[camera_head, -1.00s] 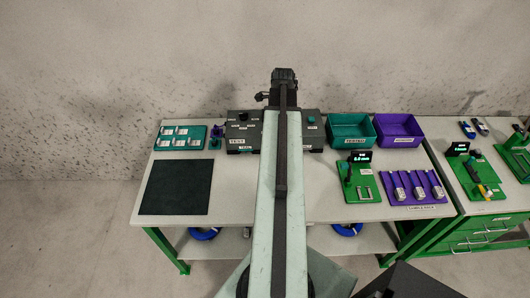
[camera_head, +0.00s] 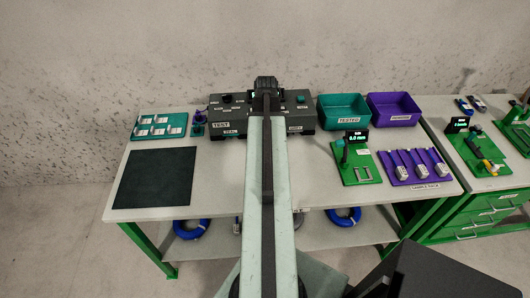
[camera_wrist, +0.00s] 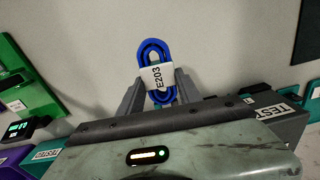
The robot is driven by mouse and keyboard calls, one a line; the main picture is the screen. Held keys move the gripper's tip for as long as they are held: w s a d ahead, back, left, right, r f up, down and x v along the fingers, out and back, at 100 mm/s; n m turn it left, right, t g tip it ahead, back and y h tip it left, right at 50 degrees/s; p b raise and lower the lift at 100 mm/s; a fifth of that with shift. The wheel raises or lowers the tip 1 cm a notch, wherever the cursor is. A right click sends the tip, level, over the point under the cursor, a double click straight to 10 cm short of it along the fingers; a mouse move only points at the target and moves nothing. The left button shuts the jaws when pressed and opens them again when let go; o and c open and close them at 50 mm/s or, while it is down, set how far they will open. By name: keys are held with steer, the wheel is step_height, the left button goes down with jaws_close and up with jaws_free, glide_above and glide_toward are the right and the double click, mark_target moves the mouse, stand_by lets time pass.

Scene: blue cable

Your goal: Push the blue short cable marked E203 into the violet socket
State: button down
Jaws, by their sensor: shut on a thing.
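The blue coiled cable (camera_wrist: 153,45) with a white E203 label (camera_wrist: 156,76) shows in the wrist view. My gripper (camera_wrist: 159,88) is shut on it, with a grey finger on each side. In the head view my arm reaches over the dark test box, and its end (camera_head: 266,86) hides the fingers and cable. A small violet part (camera_head: 198,117), which may be the violet socket, stands just left of the test box. Its opening is too small to make out. My arm's end is to the right of it.
The dark test box (camera_head: 225,112) stands at the back of the bench. A teal tray (camera_head: 140,134) and dark mat (camera_head: 153,178) lie left. Teal (camera_head: 343,123) and violet (camera_head: 394,121) bins, a green fixture (camera_head: 361,174) and a violet rack (camera_head: 440,185) stand right.

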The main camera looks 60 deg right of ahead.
steer(key=shift+f+n, duration=0.25)
steer(key=shift+n, duration=0.15)
steer(key=f+b, duration=0.2)
steer(key=d+f+b, duration=0.1)
steer(key=f+b, duration=0.1)
steer(key=w+f+b, duration=0.1)
steer(key=f+b, duration=0.1)
steer(key=shift+d, duration=0.25)
steer(key=shift+w+d+f, duration=0.25)
steer(key=shift+f+b, duration=0.15)
steer(key=shift+b, duration=0.25)
steer(key=shift+w+d, duration=0.1)
stand_by(0.5)
steer(key=shift+w+d, duration=0.75)
steer(key=shift+d, duration=0.25)
steer(key=shift+w+d, duration=0.7)
steer(key=shift+d, duration=0.3)
stand_by(0.7)
steer(key=c, duration=0.7)
jaws_free()
